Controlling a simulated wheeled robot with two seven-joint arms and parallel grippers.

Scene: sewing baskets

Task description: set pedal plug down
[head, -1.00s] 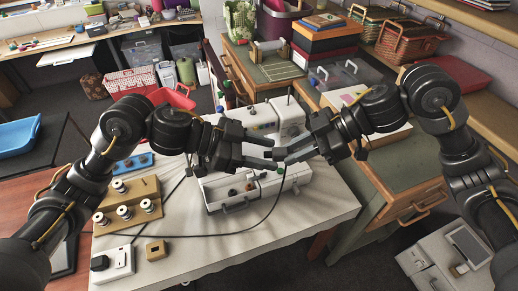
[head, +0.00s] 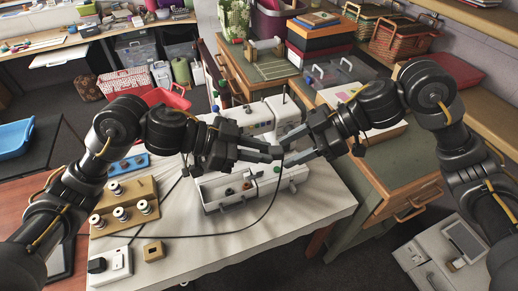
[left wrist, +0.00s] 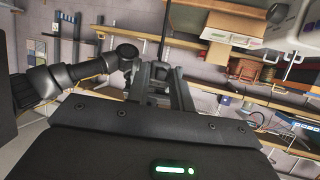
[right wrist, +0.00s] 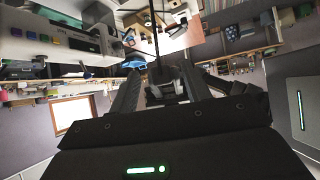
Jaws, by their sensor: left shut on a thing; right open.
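My left gripper (head: 276,152) is shut at the middle of the table, above the front of the white sewing machine (head: 292,112). The pedal plug is mostly hidden between its fingers. A dark cord (head: 272,203) hangs from there and curves down left across the table. My right gripper (head: 287,159) is open, its fingertips close beside the left fingertips; I cannot tell whether they touch the plug. A thin dark cord also shows above the fingers in the left wrist view (left wrist: 164,25) and in the right wrist view (right wrist: 152,28).
On the white tabletop (head: 200,260), a white socket box (head: 118,262) holding a black block, a small wooden block (head: 153,251) and a wooden spool stand (head: 125,205) sit at the left.

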